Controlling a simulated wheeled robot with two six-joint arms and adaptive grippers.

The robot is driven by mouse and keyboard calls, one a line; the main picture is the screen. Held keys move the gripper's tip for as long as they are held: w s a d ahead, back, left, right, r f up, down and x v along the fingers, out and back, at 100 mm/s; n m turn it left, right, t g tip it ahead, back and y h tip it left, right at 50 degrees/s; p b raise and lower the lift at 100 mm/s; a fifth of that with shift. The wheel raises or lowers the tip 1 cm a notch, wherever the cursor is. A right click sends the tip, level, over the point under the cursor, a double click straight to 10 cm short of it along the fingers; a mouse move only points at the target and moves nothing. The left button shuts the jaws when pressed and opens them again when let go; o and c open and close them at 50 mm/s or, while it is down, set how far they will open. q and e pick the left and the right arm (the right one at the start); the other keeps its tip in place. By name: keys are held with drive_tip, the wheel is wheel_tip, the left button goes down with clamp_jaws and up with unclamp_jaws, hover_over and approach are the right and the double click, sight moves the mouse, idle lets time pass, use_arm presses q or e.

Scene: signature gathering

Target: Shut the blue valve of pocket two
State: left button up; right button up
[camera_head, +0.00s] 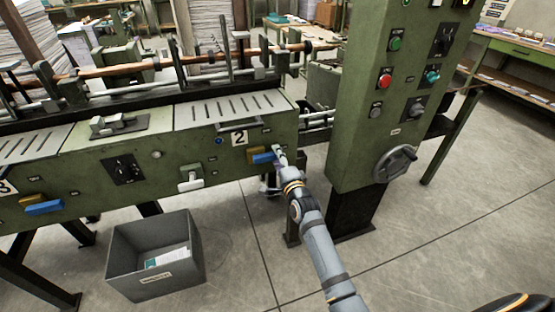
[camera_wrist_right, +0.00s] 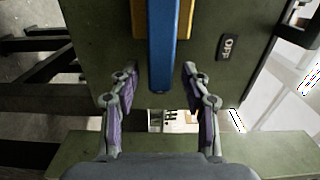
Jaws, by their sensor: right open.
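The blue valve (camera_head: 264,157) of pocket two is a blue lever over a yellow part on the green machine front, below the "2" label (camera_head: 239,138). It lies roughly sideways in the head view. My right gripper (camera_head: 279,154) is at the lever's right end. In the right wrist view the blue valve (camera_wrist_right: 162,40) runs down the middle, and my open right gripper (camera_wrist_right: 160,75) has one finger on each side of its end. Gaps show between the fingers and the lever. My left gripper is out of view.
Another blue lever (camera_head: 43,207) sits at far left near the "3" label. A white handle (camera_head: 190,179) sticks out left of pocket two. A grey bin (camera_head: 155,262) stands on the floor below. A green control column (camera_head: 390,100) with a handwheel (camera_head: 395,161) stands right of my arm.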

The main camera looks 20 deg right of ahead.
clamp_jaws()
idle(0.3)
drive_tip(key=shift+w, duration=0.1)
